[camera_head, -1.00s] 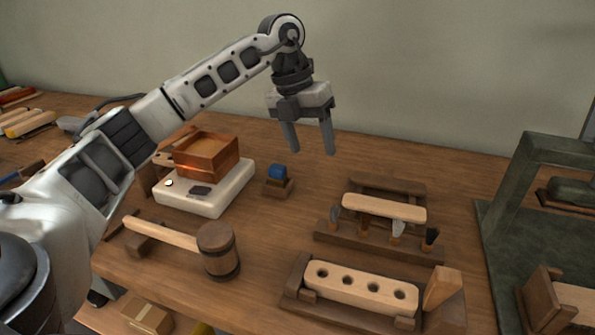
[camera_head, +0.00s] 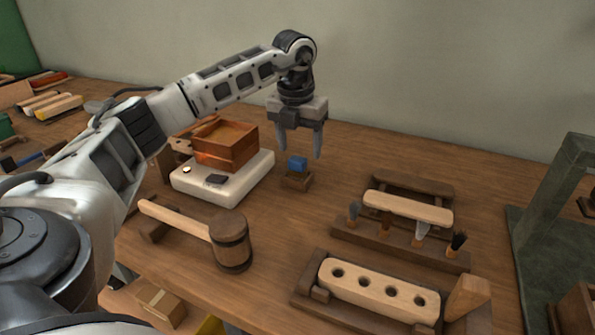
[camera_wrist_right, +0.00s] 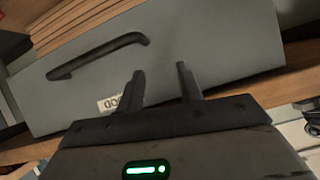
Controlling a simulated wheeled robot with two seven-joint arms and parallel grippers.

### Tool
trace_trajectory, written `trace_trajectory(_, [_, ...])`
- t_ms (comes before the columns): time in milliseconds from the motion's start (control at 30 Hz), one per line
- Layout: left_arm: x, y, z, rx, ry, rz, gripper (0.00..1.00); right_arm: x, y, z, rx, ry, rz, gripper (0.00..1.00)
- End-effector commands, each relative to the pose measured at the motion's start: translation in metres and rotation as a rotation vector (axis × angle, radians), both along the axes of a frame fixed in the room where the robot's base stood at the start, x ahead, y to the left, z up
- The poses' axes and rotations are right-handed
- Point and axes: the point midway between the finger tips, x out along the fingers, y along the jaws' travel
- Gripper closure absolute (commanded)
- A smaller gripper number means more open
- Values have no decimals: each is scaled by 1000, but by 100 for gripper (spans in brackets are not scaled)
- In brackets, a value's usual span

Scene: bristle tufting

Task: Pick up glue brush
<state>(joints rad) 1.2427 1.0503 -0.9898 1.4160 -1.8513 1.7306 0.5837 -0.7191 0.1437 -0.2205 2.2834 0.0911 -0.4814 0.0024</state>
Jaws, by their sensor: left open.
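My left gripper (camera_head: 298,152) is open and empty, with its fingers pointing down. In the head view its fingertips are just above a small blue block (camera_head: 297,163) in a small wooden holder (camera_head: 297,180); I see no contact. A dark wooden rack (camera_head: 385,240) at the right holds several upright bristle pieces, one a black tuft (camera_head: 458,241). I cannot tell which piece is the glue brush. My right gripper (camera_wrist_right: 158,80) shows only in the right wrist view. Its two fingers are apart with nothing between them, in front of a grey drawer front.
A wooden box (camera_head: 226,146) sits on a white scale (camera_head: 220,188), left of the holder. A mallet (camera_head: 231,243) lies in front. A pale block with holes (camera_head: 380,290) is front right. A green metal frame (camera_head: 545,215) stands far right. The grey drawer (camera_wrist_right: 215,50) has a black handle.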

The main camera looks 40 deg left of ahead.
Motion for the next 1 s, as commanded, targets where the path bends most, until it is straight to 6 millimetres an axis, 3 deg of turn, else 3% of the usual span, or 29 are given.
trace_trajectory(300, [2, 8, -44, 0, 3, 0, 38, -1, 0, -5, -4, 2, 3, 64])
trace_trajectory(567, [3, 8, -47, 0, 1, 0, 38, -2, 0, -5, -4, 4, 4, 64])
trace_trajectory(600, [3, 8, -47, 0, 1, 0, 41, -2, 0, -5, -4, 4, 4, 64])
trace_trajectory(767, [3, 8, -47, 0, 1, 0, 85, -2, 0, -5, -4, 4, 4, 64])
trace_trajectory(1000, [3, 8, -47, 0, 1, 0, 86, -2, 0, -5, -3, 3, 4, 64])
